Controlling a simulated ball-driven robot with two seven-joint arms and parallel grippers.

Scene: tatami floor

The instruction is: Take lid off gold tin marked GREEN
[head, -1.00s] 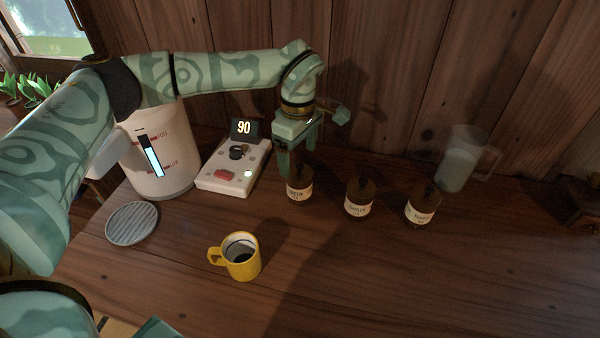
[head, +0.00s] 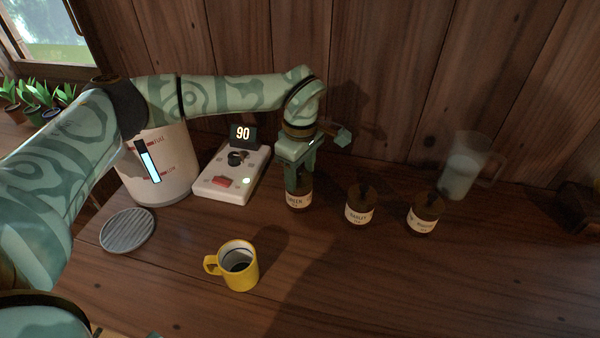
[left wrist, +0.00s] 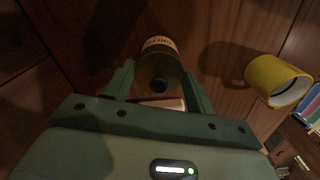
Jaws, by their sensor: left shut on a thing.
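The gold tin marked GREEN (head: 299,201) stands upright on the wooden counter, the leftmost of three similar dark gold tins. In the left wrist view the tin (left wrist: 160,52) shows its label and its dark lid with a round knob (left wrist: 158,85). My left gripper (head: 301,185) is over the tin from above, one finger in front of its upper part. In the left wrist view its fingers (left wrist: 158,84) stand on both sides of the lid, shut on it. The lid appears to sit on the tin. My right gripper is not in view.
The BARLEY tin (head: 359,206) and a third tin (head: 424,214) stand to the right, near a translucent pitcher (head: 466,168). A white device reading 90 (head: 230,180), a white dispenser (head: 165,175), a round grate (head: 128,231) and a yellow mug (head: 236,268) are left. Front right is clear.

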